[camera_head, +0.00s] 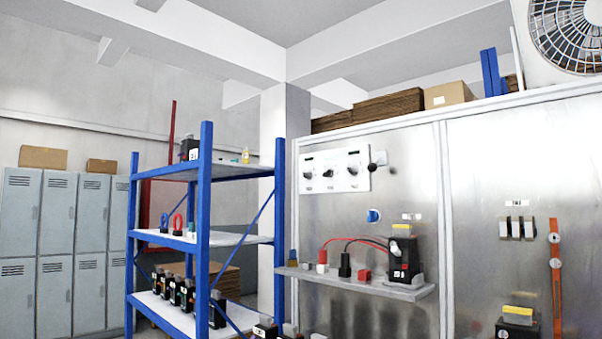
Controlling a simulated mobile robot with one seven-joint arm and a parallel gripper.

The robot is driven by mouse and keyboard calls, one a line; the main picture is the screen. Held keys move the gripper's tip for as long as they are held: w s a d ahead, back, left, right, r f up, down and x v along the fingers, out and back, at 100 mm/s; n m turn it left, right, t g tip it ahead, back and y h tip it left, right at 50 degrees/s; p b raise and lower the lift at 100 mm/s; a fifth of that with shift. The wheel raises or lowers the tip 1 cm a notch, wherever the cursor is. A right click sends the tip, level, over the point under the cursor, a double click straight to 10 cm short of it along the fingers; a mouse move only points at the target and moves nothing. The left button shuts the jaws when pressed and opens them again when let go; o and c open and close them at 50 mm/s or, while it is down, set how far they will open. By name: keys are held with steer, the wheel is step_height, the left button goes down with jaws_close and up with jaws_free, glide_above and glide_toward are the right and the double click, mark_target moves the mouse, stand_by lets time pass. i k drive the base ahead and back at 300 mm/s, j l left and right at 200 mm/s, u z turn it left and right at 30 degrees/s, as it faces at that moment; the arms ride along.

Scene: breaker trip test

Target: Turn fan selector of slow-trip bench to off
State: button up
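A white panel (335,171) with several dark rotary knobs is fixed to the metal wall right of centre. One knob is the left knob (308,174), and another is the right knob (352,170). A blue round knob (373,215) sits lower on the wall. The labels are too small to read, so I cannot tell which is the fan selector or its setting. Below, a narrow shelf (350,283) carries a black breaker (404,260) with red and black leads. A large caged fan (568,35) is at the top right. My gripper is not in view.
A blue-framed rack (205,230) with several dark units stands left of the panel wall. Grey lockers (57,250) line the back left. At the right, an orange strip (556,280) hangs on the metal wall, and a yellow-topped unit (517,322) stands low.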

mark_target(329, 172)
steer(key=i+j, duration=0.1)
steer(key=i, duration=0.25)
steer(key=i+j+z, duration=0.25)
steer(key=i+j, duration=0.2)
steer(key=j, duration=0.25)
steer(key=i+j+z, duration=0.15)
steer(key=j, duration=0.25)
steer(key=i+j+z, duration=0.15)
steer(key=j, duration=0.25)
steer(key=i, duration=0.1)
